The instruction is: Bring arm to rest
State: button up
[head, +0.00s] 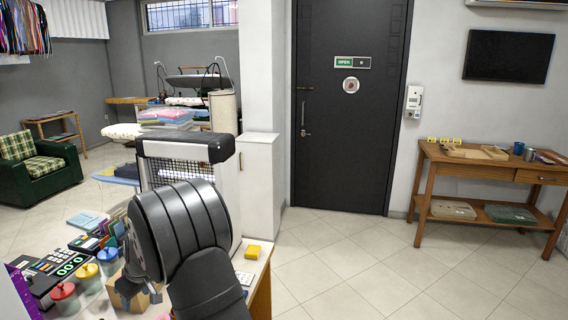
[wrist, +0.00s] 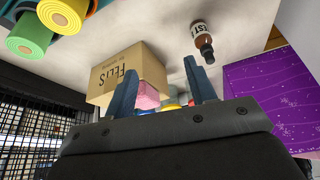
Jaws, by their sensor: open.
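My gripper (wrist: 162,67) shows in the wrist view with its two blue-grey fingers spread apart and nothing held between them.
The wrist view looks upside down, with a small dark bottle (wrist: 201,38), a purple patterned panel (wrist: 270,95) and rolled green material (wrist: 30,37). Open floor lies right.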

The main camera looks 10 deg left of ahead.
jog(key=s+a+f, duration=0.1)
jog(key=s+a, duration=0.1)
jog(key=a, duration=2.2)
jog(key=shift+m, duration=0.3)
jog(key=f, duration=0.4)
jog(key=shift+d+f, duration=0.1)
jog(key=shift+d, duration=0.25)
jog(key=w+d+r, duration=0.1)
jog(key=d+r, duration=0.1)
jog(key=d, duration=0.4)
jog(key=w+d+r, duration=0.2)
jog(key=d+r, duration=0.1)
jog(key=d, duration=0.3)
jog(key=shift+d+r, duration=0.25)
jog(key=shift+d, duration=0.05)
